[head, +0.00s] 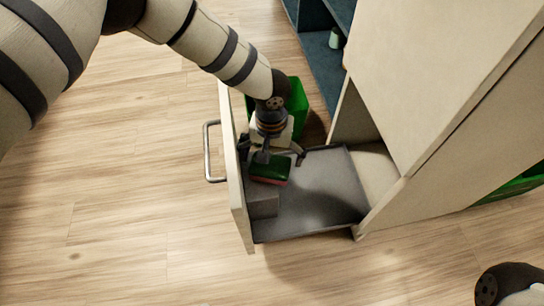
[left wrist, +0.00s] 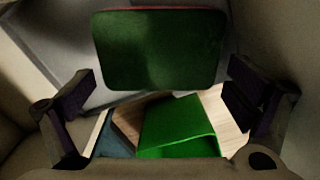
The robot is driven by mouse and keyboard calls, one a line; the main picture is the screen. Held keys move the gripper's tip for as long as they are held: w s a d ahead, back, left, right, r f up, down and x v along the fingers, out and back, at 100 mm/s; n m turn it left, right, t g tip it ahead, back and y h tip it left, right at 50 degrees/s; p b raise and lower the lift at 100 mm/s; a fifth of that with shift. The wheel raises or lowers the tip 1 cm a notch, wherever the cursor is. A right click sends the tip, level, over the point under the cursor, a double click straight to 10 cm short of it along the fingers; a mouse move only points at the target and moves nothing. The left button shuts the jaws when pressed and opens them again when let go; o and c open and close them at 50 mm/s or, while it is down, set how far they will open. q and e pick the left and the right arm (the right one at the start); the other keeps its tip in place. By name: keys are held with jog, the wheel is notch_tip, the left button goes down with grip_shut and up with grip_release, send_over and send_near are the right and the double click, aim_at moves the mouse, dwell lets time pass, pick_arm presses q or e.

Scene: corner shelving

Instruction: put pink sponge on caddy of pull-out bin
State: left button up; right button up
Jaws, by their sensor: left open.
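The sponge (head: 270,170) has a dark green top and a pink lower edge. In the head view it is at the far part of the grey caddy (head: 263,204) inside the pulled-out bin drawer, and seems to lie on it; the contact is hidden. In the left wrist view the sponge (left wrist: 158,50) lies flat beyond the fingertips, with a thin pink edge. My left gripper (head: 274,154) points down just over the sponge. Its fingers (left wrist: 163,95) are spread wide with nothing between them. My right gripper is not in view.
The drawer front (head: 236,185) with its metal handle (head: 209,152) stands left of the caddy. The grey tray floor (head: 320,190) is bare to the right. A green bin (head: 298,98) is behind my gripper. The beige cabinet (head: 440,75) rises at the right.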

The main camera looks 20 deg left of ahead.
aim_at(272, 158)
pick_arm(q)
notch_tip(272, 158, up, 11)
jog(key=p, duration=0.3)
jog(key=shift+s+p, duration=0.15)
jog(key=shift+p, duration=0.15)
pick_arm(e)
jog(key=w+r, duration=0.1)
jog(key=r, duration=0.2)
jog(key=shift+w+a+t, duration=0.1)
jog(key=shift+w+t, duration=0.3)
